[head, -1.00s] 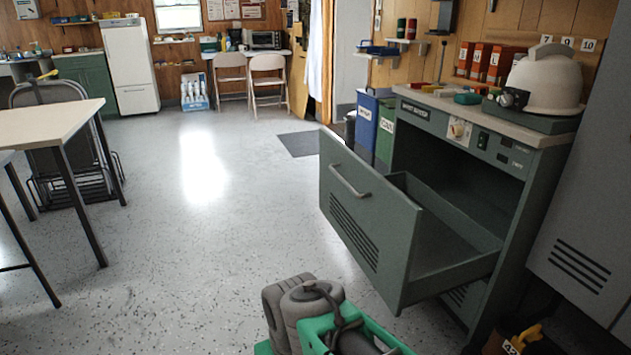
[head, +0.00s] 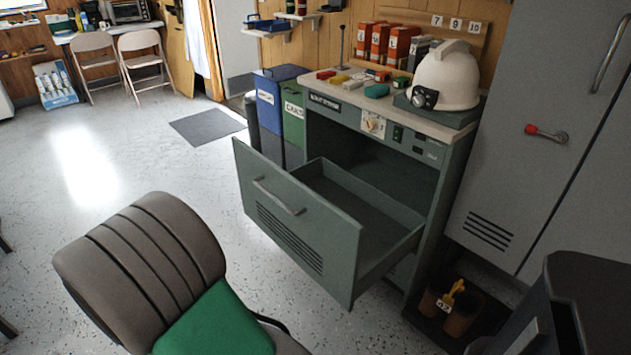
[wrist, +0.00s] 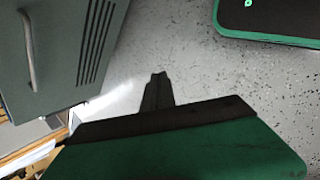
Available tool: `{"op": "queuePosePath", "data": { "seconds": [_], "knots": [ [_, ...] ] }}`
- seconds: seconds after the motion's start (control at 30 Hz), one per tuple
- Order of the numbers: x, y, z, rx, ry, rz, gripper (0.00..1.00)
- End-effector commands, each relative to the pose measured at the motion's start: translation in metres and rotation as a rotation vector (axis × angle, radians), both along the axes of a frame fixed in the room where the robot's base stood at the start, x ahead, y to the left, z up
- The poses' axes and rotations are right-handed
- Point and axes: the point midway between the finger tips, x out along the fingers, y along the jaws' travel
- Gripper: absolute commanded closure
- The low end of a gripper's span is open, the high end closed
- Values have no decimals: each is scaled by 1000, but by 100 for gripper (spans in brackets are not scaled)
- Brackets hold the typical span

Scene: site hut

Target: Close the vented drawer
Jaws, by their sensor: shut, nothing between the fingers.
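The vented drawer (head: 296,222) is pulled well out of the grey-green cabinet (head: 425,220). Its front has a bar handle (head: 278,197) and slanted vent slots at its lower part. The inside of the drawer looks empty. In the wrist view the drawer front (wrist: 60,70) shows at upper left, with its handle (wrist: 29,52) and slots. My gripper (wrist: 158,76) is shut and empty over the speckled floor, apart from the drawer front and to its right in that view. In the head view my arm fills the lower left and the fingers are hidden.
A white helmet-shaped item (head: 447,76) and small coloured blocks (head: 376,90) sit on the cabinet top. Blue (head: 268,105) and green bins stand behind the drawer. A grey locker (head: 540,120) and dark pots (head: 462,314) are at right. Floor left of the drawer is clear.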

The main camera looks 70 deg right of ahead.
Motion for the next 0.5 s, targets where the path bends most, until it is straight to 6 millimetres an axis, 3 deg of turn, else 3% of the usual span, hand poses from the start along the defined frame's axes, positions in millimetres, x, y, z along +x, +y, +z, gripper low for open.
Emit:
{"op": "queuePosePath", "data": {
  "seconds": [0.03,0.1,0.2,0.33,0.5],
  "knots": [
    [-15,-32,39,-71,122,47,100],
    [-37,-77,61,-175,314,139,100],
    [-72,-124,92,-275,602,264,100],
    [-102,-156,119,-334,888,380,100],
    [-115,-170,124,-348,1019,432,100]
  ]
}}
